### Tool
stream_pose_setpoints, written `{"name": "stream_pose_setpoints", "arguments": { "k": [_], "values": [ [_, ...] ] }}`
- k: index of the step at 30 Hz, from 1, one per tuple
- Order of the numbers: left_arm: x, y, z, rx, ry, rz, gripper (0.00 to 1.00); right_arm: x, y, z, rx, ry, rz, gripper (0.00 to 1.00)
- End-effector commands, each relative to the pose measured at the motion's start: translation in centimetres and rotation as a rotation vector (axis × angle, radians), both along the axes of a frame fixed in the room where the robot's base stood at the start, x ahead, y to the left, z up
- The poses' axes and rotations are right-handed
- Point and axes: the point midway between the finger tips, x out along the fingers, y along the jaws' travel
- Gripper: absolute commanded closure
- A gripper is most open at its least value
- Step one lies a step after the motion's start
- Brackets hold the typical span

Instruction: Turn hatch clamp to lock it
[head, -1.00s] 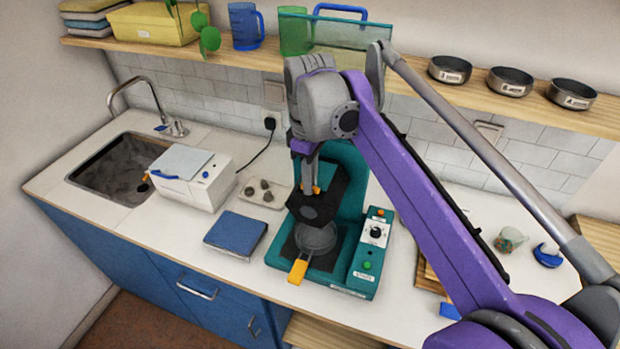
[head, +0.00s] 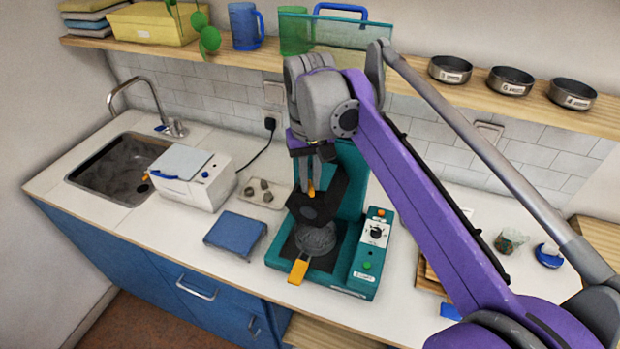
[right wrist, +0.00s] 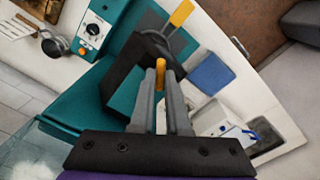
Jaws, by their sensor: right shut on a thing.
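A teal press-like machine (head: 352,205) stands on the counter with a black upper part (head: 325,205) over a round grey piece (head: 315,238). A yellow-orange handle (head: 298,271) sticks out at its front; it also shows in the right wrist view (right wrist: 181,13). A small orange lever (head: 311,189) stands at the black part. My right gripper (head: 312,184) comes down from above and is shut on this lever, which shows between the fingertips in the right wrist view (right wrist: 160,72). I cannot tell for certain that this lever is the hatch clamp. My left gripper is not in view.
A control box with a dial (head: 375,232) adjoins the machine. A blue pad (head: 235,233), a tray of grey lumps (head: 262,193) and a white box (head: 192,185) lie to the left. A shelf (head: 400,85) runs above. Free counter lies in front of the white box.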

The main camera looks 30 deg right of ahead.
Motion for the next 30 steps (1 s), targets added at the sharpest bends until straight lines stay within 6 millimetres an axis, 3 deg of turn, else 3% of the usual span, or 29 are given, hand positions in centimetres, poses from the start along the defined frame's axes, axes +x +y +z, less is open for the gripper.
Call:
{"name": "stream_pose_setpoints", "arguments": {
  "k": [15, 30],
  "values": [
    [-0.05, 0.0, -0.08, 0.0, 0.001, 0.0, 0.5, 0.01, 0.0, 0.03, -0.002, -0.001, -0.435, 1.0],
    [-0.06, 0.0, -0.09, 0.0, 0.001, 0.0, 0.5, 0.01, 0.0, 0.04, -0.003, -0.002, -0.604, 1.0]
  ]
}}
